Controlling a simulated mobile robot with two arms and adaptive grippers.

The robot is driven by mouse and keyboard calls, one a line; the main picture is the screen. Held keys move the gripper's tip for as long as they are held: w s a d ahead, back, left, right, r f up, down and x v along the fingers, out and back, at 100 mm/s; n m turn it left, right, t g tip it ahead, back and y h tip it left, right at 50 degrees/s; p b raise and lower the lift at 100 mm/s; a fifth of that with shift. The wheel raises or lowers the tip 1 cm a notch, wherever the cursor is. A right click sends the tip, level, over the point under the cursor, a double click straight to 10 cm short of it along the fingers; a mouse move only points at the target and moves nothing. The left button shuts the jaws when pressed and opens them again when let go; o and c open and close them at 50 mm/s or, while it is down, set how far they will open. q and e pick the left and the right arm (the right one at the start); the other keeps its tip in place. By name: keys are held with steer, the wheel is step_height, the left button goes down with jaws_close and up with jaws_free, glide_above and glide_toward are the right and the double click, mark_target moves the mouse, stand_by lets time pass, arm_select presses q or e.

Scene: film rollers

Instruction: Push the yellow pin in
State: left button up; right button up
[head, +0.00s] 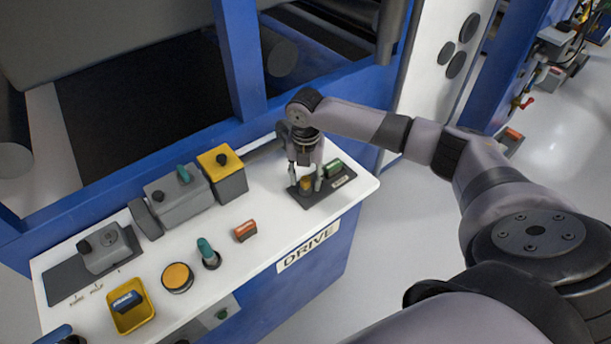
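A small yellow pin (306,185) stands on a dark plate (330,195) near the right end of the white console, above the DRIVE label. My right gripper (306,181) reaches down over the plate, its fingers apart, one on either side of the yellow pin. The fingertips are close to the pin; I cannot tell whether they touch it. A green block (333,168) sits on the same plate, just right of the gripper. My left gripper is not in view.
A blue frame rises behind.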

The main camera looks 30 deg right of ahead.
jaws_close()
stand_by(0.3)
stand_by(0.3)
